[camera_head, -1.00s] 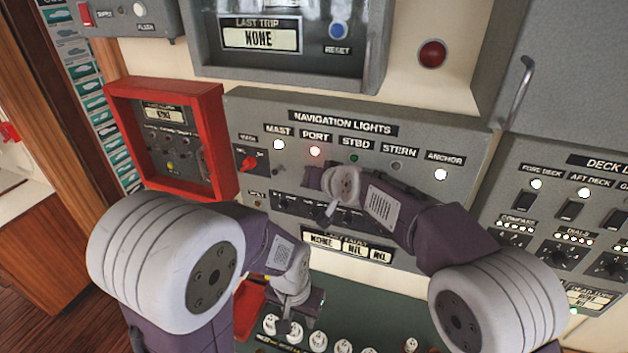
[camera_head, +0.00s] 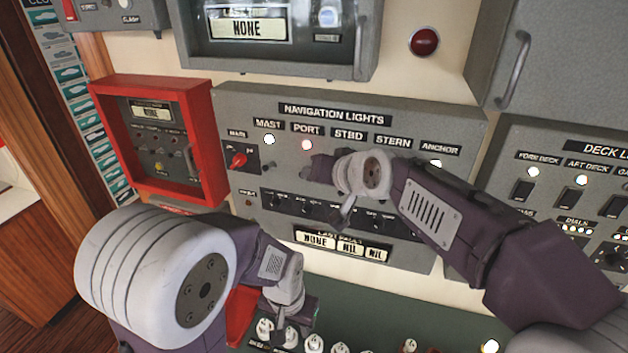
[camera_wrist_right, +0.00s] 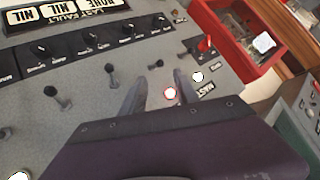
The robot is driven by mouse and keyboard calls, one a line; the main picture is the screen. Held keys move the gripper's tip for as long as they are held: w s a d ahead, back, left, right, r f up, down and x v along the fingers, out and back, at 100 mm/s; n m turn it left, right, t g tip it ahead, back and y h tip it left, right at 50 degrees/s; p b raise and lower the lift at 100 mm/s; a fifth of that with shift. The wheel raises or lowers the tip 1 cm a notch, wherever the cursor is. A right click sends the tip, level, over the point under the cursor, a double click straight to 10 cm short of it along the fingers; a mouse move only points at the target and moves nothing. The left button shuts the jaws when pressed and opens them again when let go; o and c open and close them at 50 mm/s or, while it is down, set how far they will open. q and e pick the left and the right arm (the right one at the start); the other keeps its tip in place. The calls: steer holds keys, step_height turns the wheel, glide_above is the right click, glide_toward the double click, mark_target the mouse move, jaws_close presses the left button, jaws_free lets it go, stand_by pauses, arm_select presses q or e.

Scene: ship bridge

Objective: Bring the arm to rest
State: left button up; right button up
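My right arm comes in from the right in the head view, its wrist in front of the navigation lights panel (camera_head: 240,105). My right gripper (camera_head: 318,168) points left there, partly hidden by the wrist. In the right wrist view its two fingers (camera_wrist_right: 158,92) stand apart with nothing between them, in front of the panel near the port lamp (camera_wrist_right: 170,93). My left arm hangs at the lower left, folded down. My left gripper (camera_head: 279,335) is low over the green console; its fingers are too small and dark to read.
A red-framed box (camera_head: 208,150) is left of the panel, with a red main switch (camera_head: 238,160) beside it. Several knobs and a last fault strip (camera_head: 343,245) lie below. The green console (camera_head: 400,318) carries several white knobs. A deck lights panel (camera_head: 520,140) is at right.

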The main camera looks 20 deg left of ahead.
arm_select(q)
steer(key=shift+w+a, duration=0.1)
arm_select(e)
steer(key=shift+w+a, duration=0.15)
steer(key=shift+w, duration=0.05)
